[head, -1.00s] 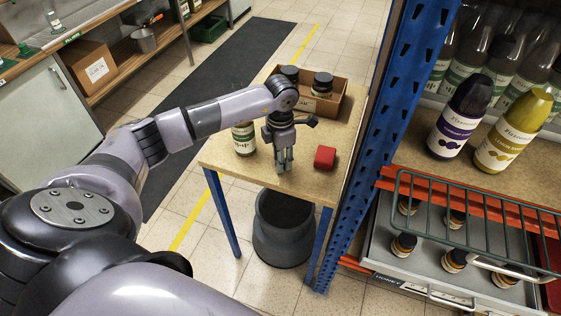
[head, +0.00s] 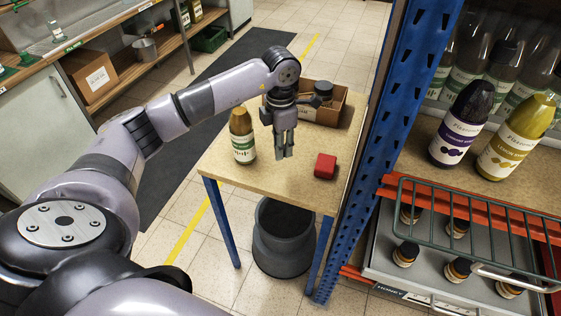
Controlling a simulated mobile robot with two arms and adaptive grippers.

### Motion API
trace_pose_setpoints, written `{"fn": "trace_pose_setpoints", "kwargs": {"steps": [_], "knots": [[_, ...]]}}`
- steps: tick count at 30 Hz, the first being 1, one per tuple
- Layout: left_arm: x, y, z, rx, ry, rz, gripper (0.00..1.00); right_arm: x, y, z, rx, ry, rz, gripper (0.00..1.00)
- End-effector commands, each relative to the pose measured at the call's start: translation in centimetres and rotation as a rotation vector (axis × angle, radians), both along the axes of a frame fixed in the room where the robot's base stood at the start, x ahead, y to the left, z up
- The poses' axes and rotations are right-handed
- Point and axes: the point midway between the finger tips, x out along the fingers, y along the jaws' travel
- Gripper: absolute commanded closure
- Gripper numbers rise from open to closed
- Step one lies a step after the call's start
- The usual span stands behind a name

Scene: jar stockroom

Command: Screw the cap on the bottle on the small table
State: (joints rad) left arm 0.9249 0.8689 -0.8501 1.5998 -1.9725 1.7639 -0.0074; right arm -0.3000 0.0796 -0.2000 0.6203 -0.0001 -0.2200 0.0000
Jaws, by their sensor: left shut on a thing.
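The bottle (head: 242,143), amber with a green and white label, stands upright at the left side of the small table (head: 268,182). Its top is bare and narrow. My left gripper (head: 285,151) points down to the right of the bottle, apart from it and seemingly a little above the tabletop. Its fingers are close together, shut on the cap, which is mostly hidden between the dark fingertips. I see no cap lying loose on the table. My right gripper is not in view.
A red block (head: 325,166) lies on the table to the right of my left gripper. A cardboard box (head: 327,111) with dark-lidded jars stands at the back. A blue rack post (head: 372,150) borders the table on the right. A grey bin (head: 283,238) stands below.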

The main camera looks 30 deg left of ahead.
Motion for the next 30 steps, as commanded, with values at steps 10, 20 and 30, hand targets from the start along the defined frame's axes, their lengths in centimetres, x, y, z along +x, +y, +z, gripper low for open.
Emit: {"fn": "trace_pose_setpoints", "kwargs": {"steps": [10,20,30], "knots": [[0.1,0.0,9.0,0.000,-0.004,0.000,0.84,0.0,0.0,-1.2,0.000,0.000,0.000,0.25],[0.0,0.0,11.6,0.001,0.001,0.001,0.84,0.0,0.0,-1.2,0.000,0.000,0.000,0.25],[0.0,0.0,11.7,0.000,0.001,0.000,0.84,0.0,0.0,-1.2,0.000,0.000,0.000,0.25]]}}
